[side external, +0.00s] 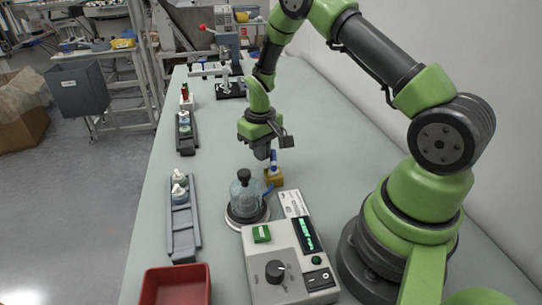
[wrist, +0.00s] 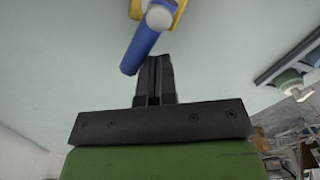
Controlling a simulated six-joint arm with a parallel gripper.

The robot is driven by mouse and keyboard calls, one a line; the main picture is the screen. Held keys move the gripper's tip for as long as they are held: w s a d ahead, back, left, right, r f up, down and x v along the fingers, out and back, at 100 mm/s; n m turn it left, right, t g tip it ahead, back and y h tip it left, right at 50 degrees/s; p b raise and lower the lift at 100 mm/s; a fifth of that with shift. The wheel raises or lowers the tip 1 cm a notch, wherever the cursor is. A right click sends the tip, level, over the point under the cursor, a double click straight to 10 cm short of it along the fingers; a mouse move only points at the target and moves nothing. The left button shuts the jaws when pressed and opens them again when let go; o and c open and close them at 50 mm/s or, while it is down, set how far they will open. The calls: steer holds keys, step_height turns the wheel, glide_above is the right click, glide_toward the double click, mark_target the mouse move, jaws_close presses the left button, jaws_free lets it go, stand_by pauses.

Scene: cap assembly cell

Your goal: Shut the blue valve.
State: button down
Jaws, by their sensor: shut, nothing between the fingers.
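The blue valve has a yellow-orange body (side external: 274,178) standing on the bench just behind the glass jar, with a blue part (side external: 273,160) rising from it. In the wrist view a long blue handle (wrist: 146,44) slants down-left from a pale round end (wrist: 159,17) beside the yellow body (wrist: 180,12). My gripper (side external: 262,154) points down, close above and beside the valve. In the wrist view its fingers (wrist: 156,62) are together and empty, with the handle just left of the tips. I cannot tell whether they touch it.
A glass jar (side external: 245,194) with a dark stopper sits on a round plate in front of the valve. A control box (side external: 290,262) and red bin (side external: 175,285) stand nearer. Grey trays (side external: 183,228) with bottles line the left edge.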

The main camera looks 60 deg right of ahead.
mark_target(274, 150)
steer(key=shift+d, duration=0.1)
steer(key=shift+s+d, duration=0.25)
steer(key=shift+d, duration=0.15)
stand_by(0.3)
steer(key=shift+s+d, duration=0.35)
steer(key=shift+d, duration=0.05)
steer(key=shift+s, duration=0.15)
steer(key=shift+s+d, duration=0.3)
stand_by(0.4)
